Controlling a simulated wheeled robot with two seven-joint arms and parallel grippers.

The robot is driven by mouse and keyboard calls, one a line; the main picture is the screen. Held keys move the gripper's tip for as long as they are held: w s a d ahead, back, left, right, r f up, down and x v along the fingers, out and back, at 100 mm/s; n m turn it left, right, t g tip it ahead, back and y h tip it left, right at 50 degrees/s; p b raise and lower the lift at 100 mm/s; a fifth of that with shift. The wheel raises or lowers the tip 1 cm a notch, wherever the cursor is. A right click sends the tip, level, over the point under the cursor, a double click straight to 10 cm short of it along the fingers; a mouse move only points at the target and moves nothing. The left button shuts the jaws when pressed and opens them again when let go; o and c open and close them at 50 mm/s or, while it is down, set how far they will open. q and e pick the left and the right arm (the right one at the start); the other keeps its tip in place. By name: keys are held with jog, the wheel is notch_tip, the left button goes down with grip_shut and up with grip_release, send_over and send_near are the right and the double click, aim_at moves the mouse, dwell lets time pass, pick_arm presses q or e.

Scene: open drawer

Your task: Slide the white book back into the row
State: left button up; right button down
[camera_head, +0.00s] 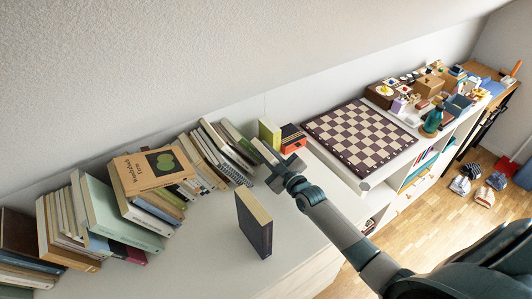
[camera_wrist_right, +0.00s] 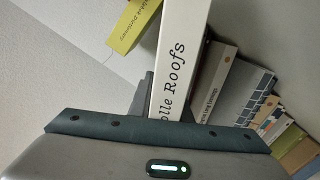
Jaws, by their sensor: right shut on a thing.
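My right gripper (camera_head: 278,172) is shut on the white book (camera_head: 262,150), at the right end of the leaning row of books (camera_head: 212,152). In the right wrist view the white book (camera_wrist_right: 178,65) shows its spine, with the word "Roofs" readable, between my gripper's fingers. The row's books (camera_wrist_right: 222,85) lie to its right in that view, close by. Whether the white book touches them, and how deep it sits, I cannot tell. My left gripper is not in view.
A yellow-green book (camera_head: 269,133) stands just behind the white book. A dark book (camera_head: 254,222) stands alone nearer the shelf's front edge. A chessboard (camera_head: 360,135) lies to the right.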

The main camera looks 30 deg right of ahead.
jog(key=shift+w+a, duration=0.1)
jog(key=shift+w, duration=0.05)
jog(key=c, duration=2.1)
grip_release()
jog(key=shift+w, duration=0.1)
jog(key=o, duration=0.5)
jog(key=shift+o, duration=0.2)
jog(key=shift+f, duration=0.1)
jog(key=s+d+b, duration=0.2)
jog(key=s+b, duration=0.1)
jog(key=s, duration=1.4)
jog(key=shift+s+d+b, duration=0.2)
jog(key=shift+d+b, duration=0.1)
jog(key=shift+b, duration=0.1)
